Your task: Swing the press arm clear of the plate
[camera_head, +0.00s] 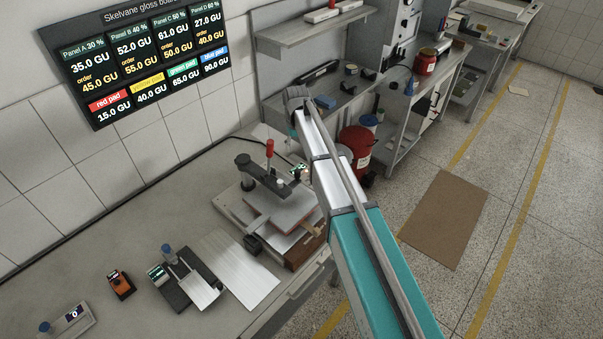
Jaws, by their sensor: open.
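The press (248,172) stands on the bench at the near side of the wall. Its dark press arm (266,179) runs from a round post at the left out to the right, over the plate (292,208). A red-topped handle (269,149) stands upright on the press arm. The plate is flat and grey, on a reddish-brown layer above the press base (232,208). My own arm crosses the view to the right of the press and covers part of that side.
Left of the press lie a pale metal sheet (238,268), a dark device with a blue knob (178,280) and an orange meter (121,285). A wall display (140,60) hangs behind. A red bin (355,146) stands beyond my arm. The left bench surface is mostly clear.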

